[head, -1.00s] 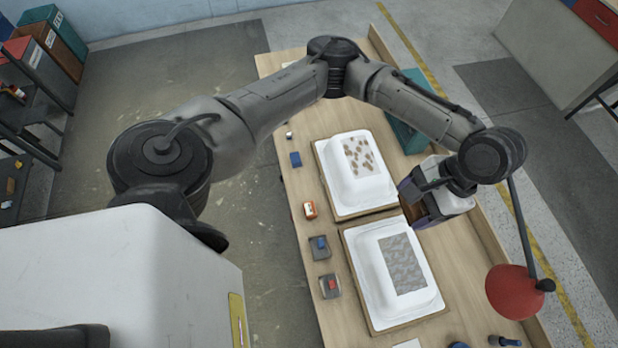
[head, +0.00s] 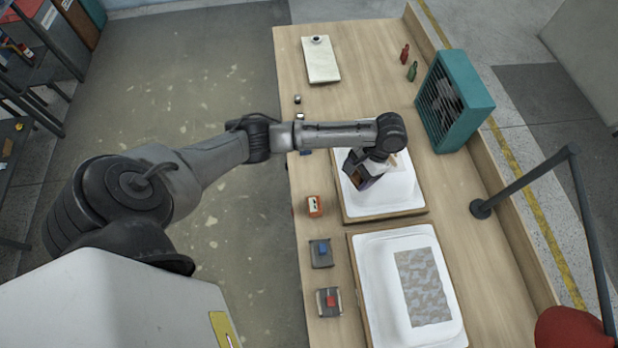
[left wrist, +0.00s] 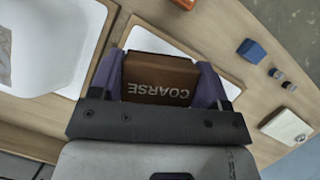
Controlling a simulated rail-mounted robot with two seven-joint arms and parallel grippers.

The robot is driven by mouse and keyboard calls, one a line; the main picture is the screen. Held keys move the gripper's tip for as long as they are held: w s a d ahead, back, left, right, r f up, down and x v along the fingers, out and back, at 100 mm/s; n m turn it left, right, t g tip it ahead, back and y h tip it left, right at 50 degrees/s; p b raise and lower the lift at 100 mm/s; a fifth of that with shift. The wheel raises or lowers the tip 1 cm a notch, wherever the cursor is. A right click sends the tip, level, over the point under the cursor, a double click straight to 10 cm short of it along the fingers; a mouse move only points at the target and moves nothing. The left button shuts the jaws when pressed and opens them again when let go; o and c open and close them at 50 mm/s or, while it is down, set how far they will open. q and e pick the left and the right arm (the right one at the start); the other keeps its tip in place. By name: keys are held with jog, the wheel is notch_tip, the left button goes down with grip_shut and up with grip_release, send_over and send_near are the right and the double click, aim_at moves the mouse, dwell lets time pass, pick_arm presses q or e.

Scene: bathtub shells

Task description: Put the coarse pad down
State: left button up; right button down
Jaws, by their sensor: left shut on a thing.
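My left gripper (head: 358,180) is above the far white tub shell (head: 398,192) in the head view, covering its patch. In the left wrist view its purple fingers (left wrist: 160,85) are shut on the coarse pad (left wrist: 158,78), a brown block marked COARSE. The pad is held clear of the bench as far as I can tell. The near white shell (head: 385,300) has a grey mottled patch (head: 424,287) on it. My right gripper is not in view.
An orange box (head: 314,206) and two grey trays with a blue (head: 322,250) and a red block (head: 331,300) line the bench's left edge. A blue block (left wrist: 253,51) lies near small knobs. A teal fan box (head: 455,100) stands at right. Bare wood lies beyond the far shell.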

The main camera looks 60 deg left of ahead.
pick_arm(q)
jog(key=s+a+f+b, duration=0.2)
jog(key=a+f, duration=0.1)
jog(key=f, duration=0.3)
jog(key=s+a+f+b, duration=0.2)
jog(key=s+a+f, duration=0.1)
jog(key=f, duration=0.4)
jog(key=b, duration=0.2)
send_over(306, 178)
jog(key=w, duration=0.1)
notch_tip(306, 178, down, 6)
jog(key=shift+d+r, duration=0.1)
jog(key=shift+f, duration=2.1)
jog(key=shift+f, duration=0.1)
jog(key=shift+f+b, duration=0.1)
jog(key=shift+b, duration=0.2)
jog(key=shift+s+f, duration=0.25)
jog(key=shift+f, duration=0.4)
jog(key=o, duration=0.9)
jog(key=shift+f, duration=0.1)
jog(key=shift+c, duration=0.2)
jog(key=shift+o, duration=0.5)
jog(key=p+v, duration=0.1)
jog(key=v, duration=1.3)
jog(key=shift+s, duration=0.15)
